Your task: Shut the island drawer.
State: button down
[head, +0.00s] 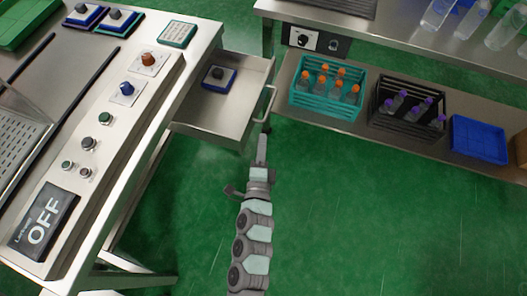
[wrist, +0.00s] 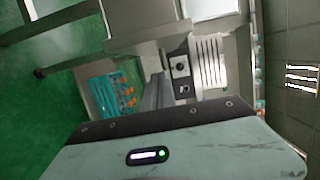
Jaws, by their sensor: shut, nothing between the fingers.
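The island drawer (head: 232,121) is pulled out from the right side of the metal island (head: 150,95) in the head view. Its bar handle (head: 268,104) is on the drawer's right-hand front. A small blue block with a dark knob (head: 217,75) lies inside the drawer. My gripper (head: 262,138) is shut and empty, just below the handle in the picture. I cannot tell whether it touches the drawer front. In the wrist view the fingers (wrist: 157,92) show close together; the drawer is hard to make out there.
A metal bench at the right carries a teal crate (head: 296,99) of orange-capped bottles, a black crate (head: 376,122) of purple-capped bottles and a blue bin (head: 478,140) on its lower shelf. The green floor (head: 370,220) is clear. The island's panel has an OFF display (head: 43,222).

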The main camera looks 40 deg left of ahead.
jog(key=shift+s+a, duration=0.5)
jog(key=shift+a, duration=0.2)
jog(key=shift+s+a, duration=0.45)
jog(key=shift+a, duration=0.2)
